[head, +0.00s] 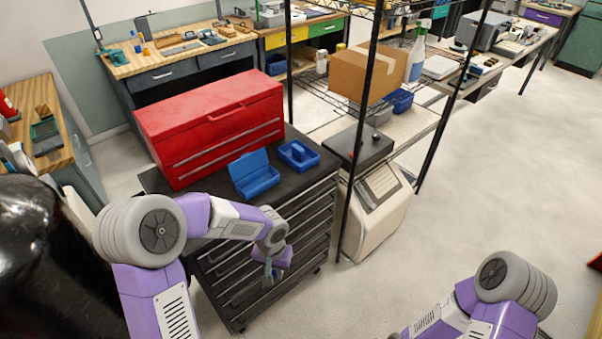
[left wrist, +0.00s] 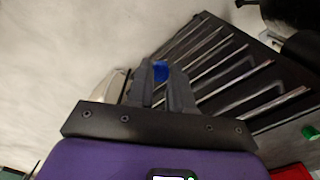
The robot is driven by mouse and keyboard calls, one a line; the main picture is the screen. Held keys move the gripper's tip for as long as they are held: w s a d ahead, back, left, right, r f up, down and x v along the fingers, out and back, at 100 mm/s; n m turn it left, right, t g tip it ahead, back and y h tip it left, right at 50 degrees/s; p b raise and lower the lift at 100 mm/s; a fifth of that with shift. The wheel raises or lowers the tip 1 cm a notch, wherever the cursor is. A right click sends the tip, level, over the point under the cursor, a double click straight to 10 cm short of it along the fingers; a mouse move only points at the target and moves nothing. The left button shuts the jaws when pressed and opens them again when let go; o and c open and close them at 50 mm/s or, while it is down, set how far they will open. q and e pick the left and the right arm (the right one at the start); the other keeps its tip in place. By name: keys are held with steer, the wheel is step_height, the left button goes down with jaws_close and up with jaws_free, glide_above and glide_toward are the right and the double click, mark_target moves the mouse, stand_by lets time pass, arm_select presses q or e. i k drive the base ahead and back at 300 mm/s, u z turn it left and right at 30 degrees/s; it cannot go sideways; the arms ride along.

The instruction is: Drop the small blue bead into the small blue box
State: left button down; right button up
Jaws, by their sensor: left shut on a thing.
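My left gripper (head: 272,270) hangs in front of the drawer cabinet, below its top. In the left wrist view, the left gripper (left wrist: 162,78) is shut on the small blue bead (left wrist: 160,70), which shows between the fingertips. In the head view I cannot clearly make out the bead. The small blue box (head: 254,180) stands on the cabinet top with its lid raised, in front of the red tool chest. The gripper is apart from the box, lower and nearer to me. My right arm shows at the bottom right; its gripper is out of view.
The black drawer cabinet (head: 283,235) bears the red tool chest (head: 212,125) and a blue caddy (head: 298,156) right of the box. A wire shelf with a cardboard box (head: 362,75) and a beige machine (head: 375,215) stand to the right. Open floor lies right.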

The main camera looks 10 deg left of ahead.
mark_target(253, 186)
steer(key=z, duration=0.6)
steer(key=i, duration=1.1)
steer(key=u, duration=1.85)
